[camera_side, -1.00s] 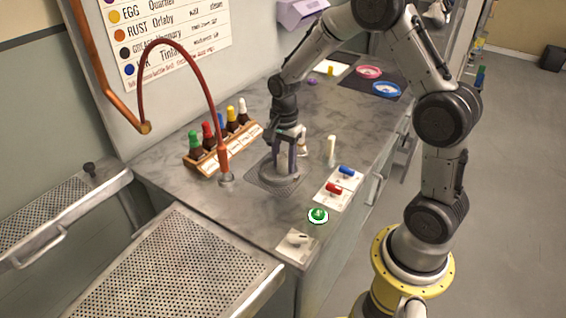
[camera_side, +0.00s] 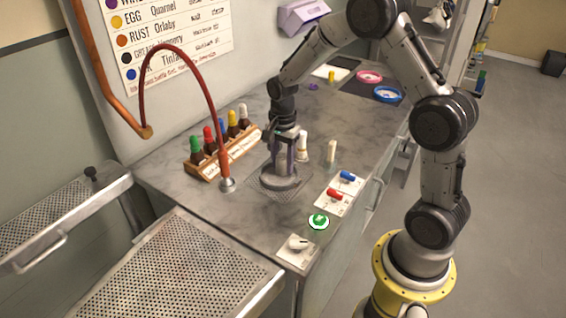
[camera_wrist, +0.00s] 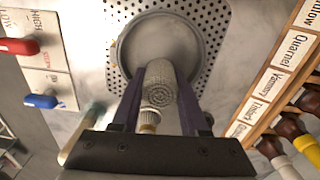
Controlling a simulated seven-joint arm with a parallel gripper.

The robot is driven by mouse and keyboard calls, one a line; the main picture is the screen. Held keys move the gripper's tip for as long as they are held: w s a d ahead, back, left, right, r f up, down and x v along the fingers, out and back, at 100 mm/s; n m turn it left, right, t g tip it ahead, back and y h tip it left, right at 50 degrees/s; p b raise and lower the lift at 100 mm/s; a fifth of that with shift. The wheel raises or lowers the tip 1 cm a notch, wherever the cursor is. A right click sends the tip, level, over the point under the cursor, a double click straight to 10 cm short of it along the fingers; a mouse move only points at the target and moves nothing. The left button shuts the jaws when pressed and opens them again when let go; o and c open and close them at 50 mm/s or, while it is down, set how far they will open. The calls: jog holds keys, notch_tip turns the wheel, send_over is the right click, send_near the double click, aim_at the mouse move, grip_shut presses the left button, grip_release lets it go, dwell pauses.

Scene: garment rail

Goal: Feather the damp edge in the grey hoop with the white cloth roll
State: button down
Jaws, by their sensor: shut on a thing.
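My gripper (camera_side: 287,168) is shut on a pale, woven roll, which I take to be the white cloth roll (camera_wrist: 161,78). In the wrist view the roll sits between the two dark fingers, its spiral end facing the camera. It looks grey in the shade. The grey hoop (camera_wrist: 122,50) lies on the perforated plate. It also shows in the side view (camera_side: 282,187), below my fingers. The roll's far end is over or in the hoop; I cannot tell whether it touches the grey surface inside. No damp edge can be made out.
A rack (camera_side: 212,166) of colour-capped bottles and a red hose (camera_side: 217,122) stand left of the hoop. A white-topped bottle (camera_side: 303,143) and a cream stick (camera_side: 331,150) stand close behind and right. Red and blue switches (camera_side: 339,188) and a green button (camera_side: 318,221) lie right.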

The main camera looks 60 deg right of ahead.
jog(key=shift+r, duration=3.45)
